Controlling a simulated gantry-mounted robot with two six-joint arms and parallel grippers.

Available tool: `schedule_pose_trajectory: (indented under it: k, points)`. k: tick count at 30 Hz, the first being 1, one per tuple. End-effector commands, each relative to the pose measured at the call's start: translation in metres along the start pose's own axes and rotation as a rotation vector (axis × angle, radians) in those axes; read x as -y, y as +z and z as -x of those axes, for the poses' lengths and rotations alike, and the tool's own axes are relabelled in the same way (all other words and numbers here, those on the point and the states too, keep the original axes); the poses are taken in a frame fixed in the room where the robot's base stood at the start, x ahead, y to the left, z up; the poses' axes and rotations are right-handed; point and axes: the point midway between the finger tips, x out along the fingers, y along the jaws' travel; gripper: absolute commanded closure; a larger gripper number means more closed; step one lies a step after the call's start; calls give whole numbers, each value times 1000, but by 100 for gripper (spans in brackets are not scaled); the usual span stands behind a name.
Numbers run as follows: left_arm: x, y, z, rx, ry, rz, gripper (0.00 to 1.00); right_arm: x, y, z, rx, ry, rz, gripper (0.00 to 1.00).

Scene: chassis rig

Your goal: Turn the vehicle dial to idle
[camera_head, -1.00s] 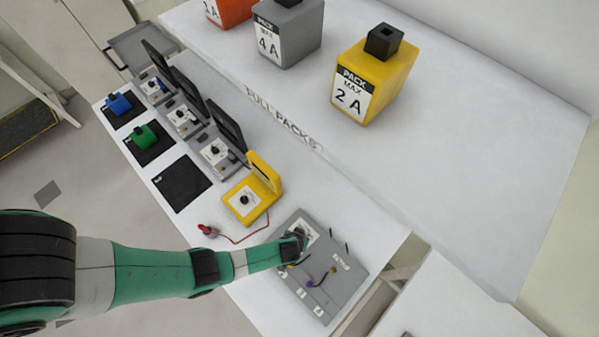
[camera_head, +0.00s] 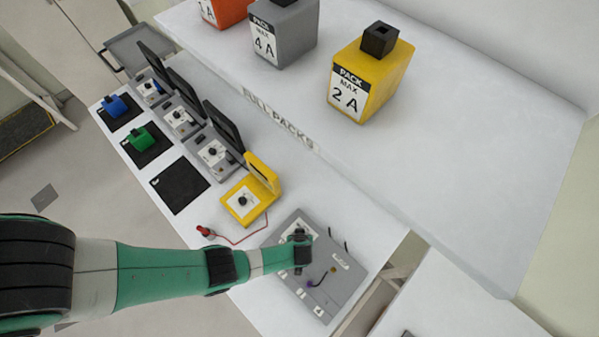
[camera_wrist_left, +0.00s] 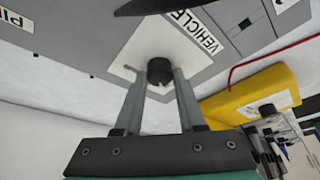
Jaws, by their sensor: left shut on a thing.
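The grey chassis panel (camera_head: 332,277) lies at the right end of the bench. My left gripper (camera_head: 299,238) is over its upper left part in the head view and covers the dial there. In the left wrist view, the vehicle dial (camera_wrist_left: 159,70) is a black round knob on a white plate (camera_wrist_left: 195,42) marked "VEHICLE". The two fingers of my left gripper (camera_wrist_left: 161,74) are shut on the dial, one on each side. The dial's pointer and any idle mark cannot be read. My right gripper is not in view.
A yellow meter unit (camera_head: 243,201) stands left of the panel, with a red lead (camera_head: 232,240) between them. Several grey units with dark screens stand farther left. A yellow pack (camera_head: 368,78) sits on the upper shelf.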

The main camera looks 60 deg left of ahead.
Motion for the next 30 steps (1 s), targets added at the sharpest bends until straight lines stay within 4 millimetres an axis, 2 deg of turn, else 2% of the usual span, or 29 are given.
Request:
schedule_pose_trajectory:
  k: [4,5,9,10,20,23,30]
  points:
    - [0,0,0,1,0,0,100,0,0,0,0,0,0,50]
    - [0,0,-1,1,0,0,59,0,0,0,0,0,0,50]
    - [0,0,0,1,0,-1,34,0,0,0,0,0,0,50]
    - [0,0,0,1,0,-1,31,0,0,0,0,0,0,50]
    - [0,-1,4,1,1,-1,31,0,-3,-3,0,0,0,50]
    - [0,-4,15,1,1,-1,31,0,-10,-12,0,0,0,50]
    - [0,-14,54,1,0,-3,31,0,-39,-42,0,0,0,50]
